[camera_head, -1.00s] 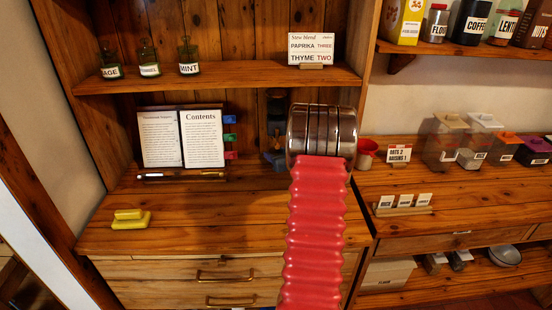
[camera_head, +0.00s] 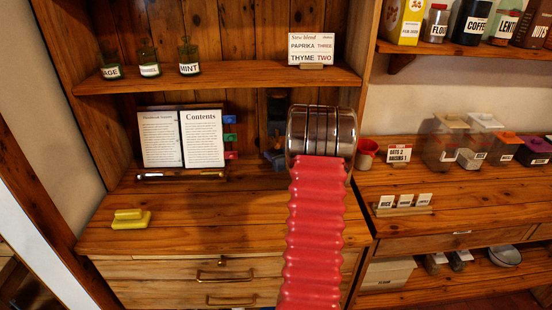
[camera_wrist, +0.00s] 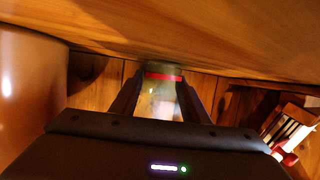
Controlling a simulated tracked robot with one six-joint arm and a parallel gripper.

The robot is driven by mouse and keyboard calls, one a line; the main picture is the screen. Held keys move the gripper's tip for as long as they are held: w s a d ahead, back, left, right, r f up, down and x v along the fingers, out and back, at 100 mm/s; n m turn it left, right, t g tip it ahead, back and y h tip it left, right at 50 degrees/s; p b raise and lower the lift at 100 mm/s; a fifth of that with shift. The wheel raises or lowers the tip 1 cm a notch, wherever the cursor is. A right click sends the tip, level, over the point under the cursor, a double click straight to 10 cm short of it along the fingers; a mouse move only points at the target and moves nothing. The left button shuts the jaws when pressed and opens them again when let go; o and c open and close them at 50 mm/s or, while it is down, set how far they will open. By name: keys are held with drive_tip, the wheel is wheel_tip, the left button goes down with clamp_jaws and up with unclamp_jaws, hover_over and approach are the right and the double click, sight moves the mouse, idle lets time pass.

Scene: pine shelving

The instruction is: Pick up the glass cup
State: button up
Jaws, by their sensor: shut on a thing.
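The glass cup (camera_wrist: 161,102) is a clear, pale greenish vessel with a red band near its far end. It shows in the wrist view between the two dark fingers of my gripper (camera_wrist: 160,84), which is shut on it. The cup's near end is hidden behind the gripper body. In the head view my red and chrome arm covers the area in front of the cabinet, and I cannot make out the cup or the fingers there.
Above the counter (camera_head: 200,222) a shelf (camera_head: 225,76) holds small labelled jars and a recipe card (camera_head: 311,48). An open book (camera_head: 181,138) stands at the back. A yellow block (camera_head: 130,219) lies front left. A red cup (camera_head: 367,152) and several containers stand right.

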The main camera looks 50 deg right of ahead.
drive_tip(key=shift+r, duration=0.1)
drive_tip(key=shift+c, duration=0.2)
drive_tip(key=shift+r, duration=0.6)
drive_tip(key=s+a, duration=0.2)
drive_tip(key=s, duration=0.2)
drive_tip(key=s+a, duration=0.2)
drive_tip(key=s, duration=0.2)
drive_tip(key=s+a, duration=0.2)
drive_tip(key=s, duration=0.2)
drive_tip(key=shift+f, duration=0.1)
wheel_tip(320, 180, up, 14)
drive_tip(key=shift+w+d, duration=0.15)
drive_tip(key=shift+w, duration=0.05)
drive_tip(key=shift+f, duration=0.1)
